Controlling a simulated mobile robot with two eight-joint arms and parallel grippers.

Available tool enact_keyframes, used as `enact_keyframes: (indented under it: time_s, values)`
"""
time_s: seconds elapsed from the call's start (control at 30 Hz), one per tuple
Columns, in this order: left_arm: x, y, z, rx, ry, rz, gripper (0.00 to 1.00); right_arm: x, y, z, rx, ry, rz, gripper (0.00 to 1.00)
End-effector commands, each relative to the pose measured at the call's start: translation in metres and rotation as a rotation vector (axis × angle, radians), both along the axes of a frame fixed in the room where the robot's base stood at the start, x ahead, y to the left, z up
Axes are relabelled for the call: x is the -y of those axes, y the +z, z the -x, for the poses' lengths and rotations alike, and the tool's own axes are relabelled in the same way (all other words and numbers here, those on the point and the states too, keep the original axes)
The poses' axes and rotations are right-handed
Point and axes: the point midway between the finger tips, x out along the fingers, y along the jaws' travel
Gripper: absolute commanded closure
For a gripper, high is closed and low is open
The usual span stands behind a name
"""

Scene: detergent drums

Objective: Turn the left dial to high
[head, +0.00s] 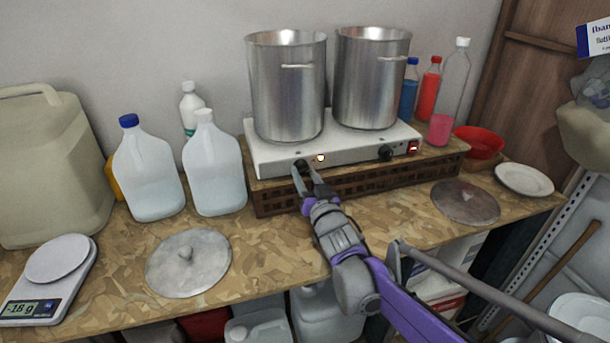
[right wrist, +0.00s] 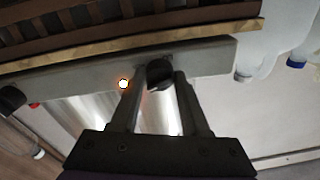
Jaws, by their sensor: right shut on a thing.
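The white two-burner hot plate (head: 350,150) stands on a brown crate, with two dials on its front. The left dial (head: 302,166) is black and mostly covered by my right gripper (head: 302,178) in the head view. In the right wrist view, which is upside down, the left dial (right wrist: 160,73) sits between the fingertips of my right gripper (right wrist: 157,88), which is shut on it. Its setting cannot be read. A small light (head: 320,157) glows beside it. The right dial (head: 386,152) is untouched. My left gripper is not in view.
Two steel pots (head: 287,95) (head: 372,85) stand on the hot plate above the dials. A red switch (head: 412,147) is at its right end. Jugs (head: 213,170) stand to the left. A round lid (head: 188,262) lies on the worktop in front; bare worktop surrounds my right arm.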

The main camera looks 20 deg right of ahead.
Motion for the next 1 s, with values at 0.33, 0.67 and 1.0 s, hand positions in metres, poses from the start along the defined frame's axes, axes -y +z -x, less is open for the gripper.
enact_keyframes:
  time_s: [0.33,0.67,1.0]
  values:
    - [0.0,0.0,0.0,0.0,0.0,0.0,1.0,0.0,0.0,0.0,-0.001,0.0,-0.003,1.0]
    - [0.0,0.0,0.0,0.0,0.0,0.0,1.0,0.0,0.0,0.0,0.0,0.0,-0.002,0.24]
    - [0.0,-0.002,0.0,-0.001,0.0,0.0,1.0,0.001,-0.002,0.019,0.0,-0.001,-0.001,0.24]
